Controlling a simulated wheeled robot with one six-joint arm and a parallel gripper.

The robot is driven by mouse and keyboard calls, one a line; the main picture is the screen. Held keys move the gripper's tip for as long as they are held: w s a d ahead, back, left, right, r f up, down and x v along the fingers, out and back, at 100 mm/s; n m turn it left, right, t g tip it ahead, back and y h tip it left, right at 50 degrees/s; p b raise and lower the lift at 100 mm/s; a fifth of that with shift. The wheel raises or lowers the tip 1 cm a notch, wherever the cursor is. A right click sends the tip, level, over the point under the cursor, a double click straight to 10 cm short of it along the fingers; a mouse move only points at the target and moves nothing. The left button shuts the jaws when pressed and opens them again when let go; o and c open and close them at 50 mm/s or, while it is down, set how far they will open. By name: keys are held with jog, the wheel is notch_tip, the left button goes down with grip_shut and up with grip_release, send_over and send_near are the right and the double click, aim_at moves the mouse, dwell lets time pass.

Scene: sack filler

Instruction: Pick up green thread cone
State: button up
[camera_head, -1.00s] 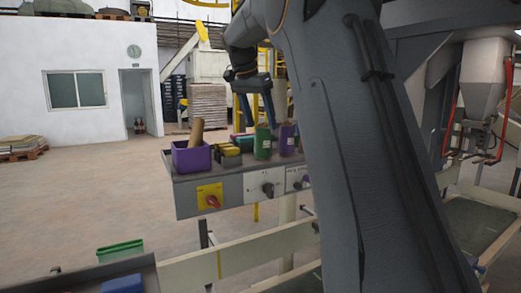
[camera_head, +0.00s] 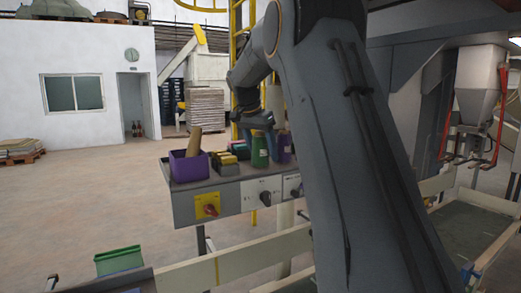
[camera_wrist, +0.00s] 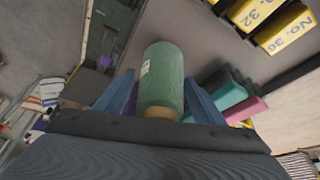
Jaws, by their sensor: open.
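The green thread cone (camera_head: 260,152) stands upright on the shelf of the control panel (camera_head: 238,192). In the wrist view the green thread cone (camera_wrist: 162,78) sits between my two blue-grey fingers, with a pale label on its side and a tan end towards my palm. My gripper (camera_wrist: 158,95) is open, with one finger on each side of the cone. In the head view my gripper (camera_head: 259,128) is at the cone's top, coming down from above; its fingertips are hard to make out there.
A purple cone (camera_head: 284,147) stands just right of the green one. Yellow boxes (camera_head: 226,161) and a purple bin (camera_head: 189,167) holding a brown roll (camera_head: 194,143) are to the left. The wrist view shows teal (camera_wrist: 222,90) and pink (camera_wrist: 247,111) items close by.

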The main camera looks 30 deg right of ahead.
jog(key=c, duration=1.2)
